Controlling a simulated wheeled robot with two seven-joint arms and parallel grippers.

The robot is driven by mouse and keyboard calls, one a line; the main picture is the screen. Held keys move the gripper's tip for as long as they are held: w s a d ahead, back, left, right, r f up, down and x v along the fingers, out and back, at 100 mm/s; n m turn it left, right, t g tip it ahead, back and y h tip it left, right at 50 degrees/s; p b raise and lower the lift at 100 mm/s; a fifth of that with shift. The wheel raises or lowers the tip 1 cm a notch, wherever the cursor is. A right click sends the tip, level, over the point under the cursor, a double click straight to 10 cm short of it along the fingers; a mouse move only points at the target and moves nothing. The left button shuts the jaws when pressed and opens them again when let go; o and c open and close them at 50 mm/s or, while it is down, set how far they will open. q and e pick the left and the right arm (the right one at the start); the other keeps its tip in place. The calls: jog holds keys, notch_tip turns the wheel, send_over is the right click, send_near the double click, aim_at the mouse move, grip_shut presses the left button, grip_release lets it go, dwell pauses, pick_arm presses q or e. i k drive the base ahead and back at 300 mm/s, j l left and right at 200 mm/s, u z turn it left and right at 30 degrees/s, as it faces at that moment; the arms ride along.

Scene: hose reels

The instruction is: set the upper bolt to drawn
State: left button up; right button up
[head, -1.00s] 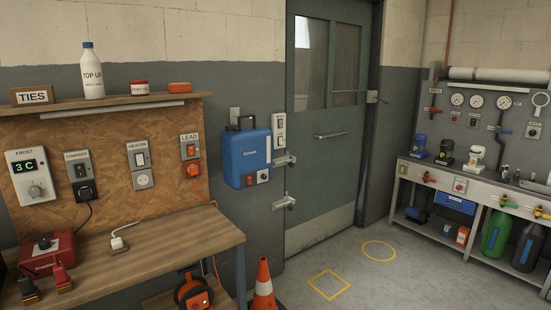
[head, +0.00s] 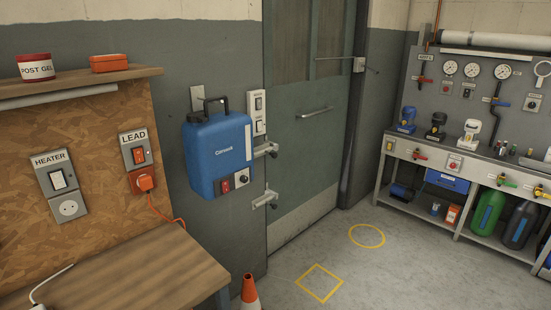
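Two metal bolts sit at the left edge of the grey-green door (head: 315,150). The upper bolt (head: 265,150) is just right of the blue wall box, which hides part of its left end. The lower bolt (head: 265,200) is below it, on the wall beside the door edge. Both are small here, and I cannot tell whether either is shot or drawn. Neither of my grippers shows in the head view.
The blue box (head: 217,158) hangs on the wall close left of the bolts. A wooden bench (head: 140,270) stands at lower left, with an orange-and-white cone (head: 249,293) beside it. Grey floor (head: 290,270) before the door is clear, with yellow markings. A tool bench (head: 470,170) stands right.

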aim_at(274, 155)
jog(key=i+l, duration=0.25)
jog(key=i, duration=0.25)
jog(key=i+l, duration=0.3)
jog(key=i, duration=0.15)
jog(key=i+l+z, duration=0.1)
jog(key=i+l, duration=0.15)
jog(key=i, duration=0.25)
jog(key=i+l, duration=0.25)
jog(key=i, duration=0.25)
jog(key=i+l+z, duration=0.1)
jog(key=i, duration=0.4)
jog(key=i+l, duration=0.3)
jog(key=i, duration=0.2)
